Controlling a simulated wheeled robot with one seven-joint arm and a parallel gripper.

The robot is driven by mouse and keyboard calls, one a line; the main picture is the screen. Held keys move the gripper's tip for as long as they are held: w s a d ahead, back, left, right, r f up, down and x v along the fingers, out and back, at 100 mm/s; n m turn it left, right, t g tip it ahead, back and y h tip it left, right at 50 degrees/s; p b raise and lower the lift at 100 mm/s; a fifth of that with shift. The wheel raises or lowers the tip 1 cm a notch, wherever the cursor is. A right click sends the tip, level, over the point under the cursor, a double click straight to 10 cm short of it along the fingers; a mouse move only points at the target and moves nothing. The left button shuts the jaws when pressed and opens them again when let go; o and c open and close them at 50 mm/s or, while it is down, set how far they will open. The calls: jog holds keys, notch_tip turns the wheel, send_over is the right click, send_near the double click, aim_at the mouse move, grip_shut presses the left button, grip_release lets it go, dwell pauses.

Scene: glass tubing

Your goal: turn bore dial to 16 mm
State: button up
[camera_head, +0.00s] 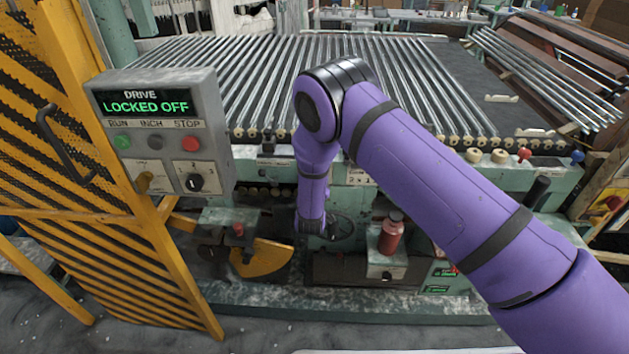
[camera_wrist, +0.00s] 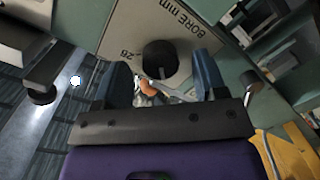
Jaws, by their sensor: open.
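The bore dial is a black round knob (camera_wrist: 160,58) on a pale plate (camera_wrist: 120,27) marked "BORE mm" in the wrist view. A "28" shows beside the knob; the knob's pointer and any other marks cannot be made out. My gripper (camera_wrist: 162,65) is open, with one blue-grey finger on the left of the knob and one on the right. Gaps show between the knob and both fingers. I cannot tell how deep the fingertips reach. In the head view my arm hides the gripper and the dial.
The green machine carries a bed of glass tubes (camera_head: 270,80). A control box (camera_head: 160,120) reads "DRIVE LOCKED OFF". A yellow guard gate (camera_head: 110,190) stands at left. A red bottle (camera_head: 391,235) stands right of my wrist. In the wrist view, a dark knob (camera_wrist: 40,93) lies left.

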jog(key=s, duration=0.9)
jog(key=shift+s+a+r, duration=0.2)
jog(key=shift+s+r, duration=0.15)
jog(key=shift+r, duration=0.1)
